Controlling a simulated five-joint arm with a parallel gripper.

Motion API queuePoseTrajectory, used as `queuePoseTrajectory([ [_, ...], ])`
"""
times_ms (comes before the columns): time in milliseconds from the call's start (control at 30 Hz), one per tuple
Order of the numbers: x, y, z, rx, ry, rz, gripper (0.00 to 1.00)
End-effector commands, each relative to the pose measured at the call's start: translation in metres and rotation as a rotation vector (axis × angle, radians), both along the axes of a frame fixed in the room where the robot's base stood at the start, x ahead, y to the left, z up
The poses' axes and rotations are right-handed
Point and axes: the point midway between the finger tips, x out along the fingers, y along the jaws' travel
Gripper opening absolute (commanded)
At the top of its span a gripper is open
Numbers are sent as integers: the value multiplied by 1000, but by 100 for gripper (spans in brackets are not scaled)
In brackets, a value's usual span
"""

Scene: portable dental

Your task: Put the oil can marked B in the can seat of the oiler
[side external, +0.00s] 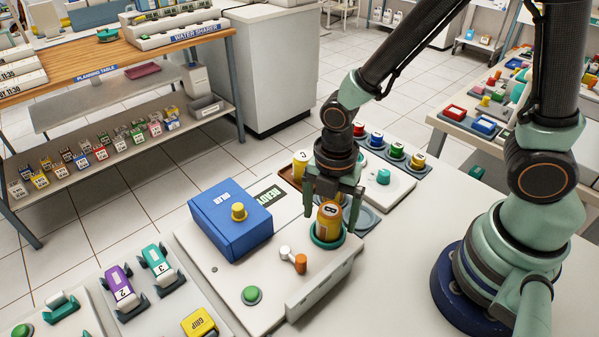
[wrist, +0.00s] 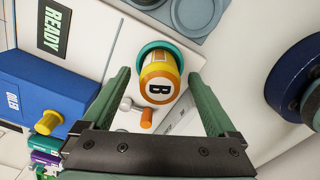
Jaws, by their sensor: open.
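The oil can marked B (side external: 329,220) is orange and yellow, and stands in the green ring of the can seat (side external: 328,241) on the white oiler (side external: 268,276). In the wrist view the can (wrist: 161,84) shows its B label, with the teal seat rim (wrist: 150,47) behind it. My gripper (side external: 333,203) is over the can with its fingers apart; in the wrist view the fingers (wrist: 158,85) lie on either side of the can, with gaps visible beside it. How deep the can sits is hidden.
A blue box (side external: 228,222) with a yellow knob stands left of the can. An orange-tipped lever (side external: 300,263) and a green button (side external: 251,294) are in front. Another can, marked C (side external: 300,164), stands behind. Table space to the right (side external: 400,270) is clear.

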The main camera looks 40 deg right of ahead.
Motion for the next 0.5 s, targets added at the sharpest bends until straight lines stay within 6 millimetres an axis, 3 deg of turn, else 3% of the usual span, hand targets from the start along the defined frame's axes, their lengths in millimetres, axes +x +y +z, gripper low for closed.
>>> queuePoseTrajectory([
  [500, 2, 1, 87, 3, -8, 0, 93],
])
